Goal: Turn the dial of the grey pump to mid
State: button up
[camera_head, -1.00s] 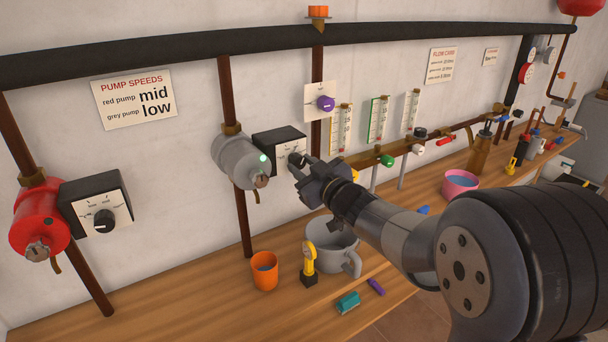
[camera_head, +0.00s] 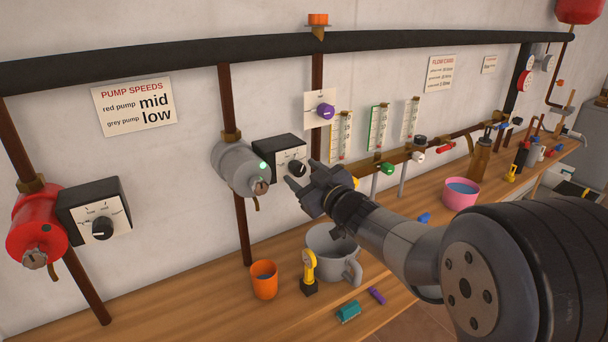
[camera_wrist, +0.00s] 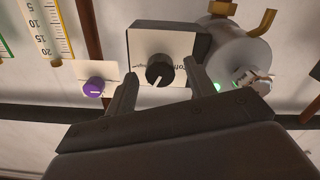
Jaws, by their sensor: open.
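The grey pump (camera_head: 238,166) is on a brown pipe, with a lit green light. Beside it is a black control box (camera_head: 278,146) with a white face and a black round dial (camera_head: 298,169). In the wrist view, which is upside down, the dial (camera_wrist: 159,72) shows whole, with a pale mark near its lower edge; the face's labels are partly hidden and not readable. My gripper (camera_head: 303,176) is open and empty in front of the box. Its fingers stand either side of the dial as seen from the wrist, apparently short of it.
A sign (camera_head: 136,103) reads red pump mid, grey pump low. The red pump (camera_head: 38,222) and its box are at far left. A purple knob (camera_head: 326,111) is right of the grey pump's box. A grey mug (camera_head: 331,246) and an orange cup (camera_head: 264,280) stand on the bench below.

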jog(key=v, duration=1)
jog(key=shift+s+d+b, duration=0.2)
jog(key=shift+s+b, duration=0.05)
jog(key=shift+b, duration=0.05)
jog(key=shift+w+a, duration=0.1)
jog(key=shift+w, duration=0.05)
jog(key=x, duration=1)
jog(key=shift+w+a+p, duration=0.2)
jog(key=shift+a+p, duration=0.05)
jog(key=shift+p, duration=0.15)
jog(key=shift+w+r+p, duration=0.1)
jog(key=shift+p, duration=0.3)
jog(key=shift+m+p, duration=0.3)
jog(key=shift+m, duration=0.5)
jog(key=shift+f+b, duration=0.2)
jog(key=shift+b, duration=0.2)
